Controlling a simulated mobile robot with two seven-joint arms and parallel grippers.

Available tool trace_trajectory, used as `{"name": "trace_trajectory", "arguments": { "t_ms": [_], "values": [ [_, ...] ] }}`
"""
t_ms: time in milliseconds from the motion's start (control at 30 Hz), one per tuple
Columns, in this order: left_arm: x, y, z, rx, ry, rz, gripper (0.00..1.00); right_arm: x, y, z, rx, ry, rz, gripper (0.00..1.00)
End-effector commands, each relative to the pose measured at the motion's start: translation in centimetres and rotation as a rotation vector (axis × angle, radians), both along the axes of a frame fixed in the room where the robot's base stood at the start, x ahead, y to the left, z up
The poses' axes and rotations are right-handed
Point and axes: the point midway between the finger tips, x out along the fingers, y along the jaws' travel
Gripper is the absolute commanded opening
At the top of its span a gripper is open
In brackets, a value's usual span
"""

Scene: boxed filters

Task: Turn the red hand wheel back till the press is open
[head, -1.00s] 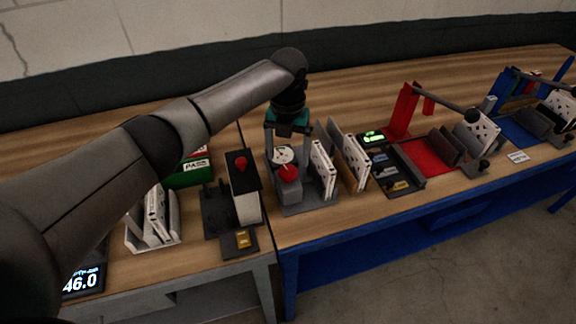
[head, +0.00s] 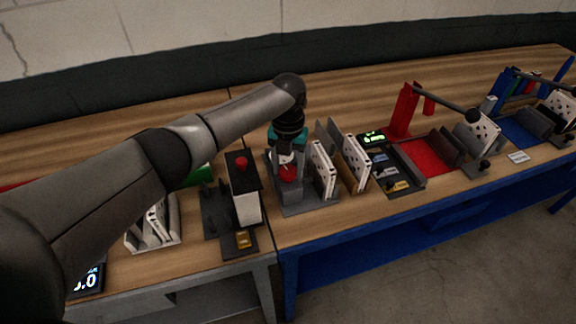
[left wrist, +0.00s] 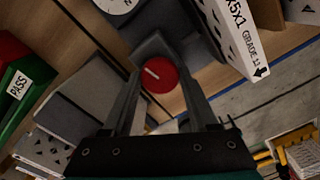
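The red hand wheel (head: 290,173) sits on the grey press (head: 291,194) near the middle of the head view. In the left wrist view the wheel (left wrist: 160,75) has a pale line across its face and lies between my finger ends. My left gripper (head: 287,160) comes down from above at the wheel. In the left wrist view its fingers (left wrist: 161,82) are apart, one on each side of the wheel; I cannot tell whether they touch it. The white dial (left wrist: 118,3) is cut off at the top there. My right gripper is not in view.
White filter boxes (head: 323,168) stand close to the right of the press. A black-topped station with a red button (head: 241,161) stands to its left. Red (head: 428,158) and blue fixtures are farther right. The wood table behind the press is clear.

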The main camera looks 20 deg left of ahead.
Motion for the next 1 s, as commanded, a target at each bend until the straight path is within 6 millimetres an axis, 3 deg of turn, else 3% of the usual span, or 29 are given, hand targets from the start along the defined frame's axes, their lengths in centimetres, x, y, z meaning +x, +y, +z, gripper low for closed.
{"name": "trace_trajectory", "arguments": {
  "t_ms": [67,433,767,1000],
  "values": [
    [0.0,0.0,0.0,0.000,0.000,0.000,0.46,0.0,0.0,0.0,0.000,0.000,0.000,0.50],
    [0.0,0.0,0.0,0.000,-0.001,0.000,0.05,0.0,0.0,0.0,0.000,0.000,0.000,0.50],
    [0.0,0.0,0.1,-0.002,0.000,0.044,0.03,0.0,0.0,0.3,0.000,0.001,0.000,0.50],
    [0.1,0.0,0.3,-0.002,0.000,0.186,0.03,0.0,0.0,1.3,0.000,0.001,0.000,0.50]
  ]
}}
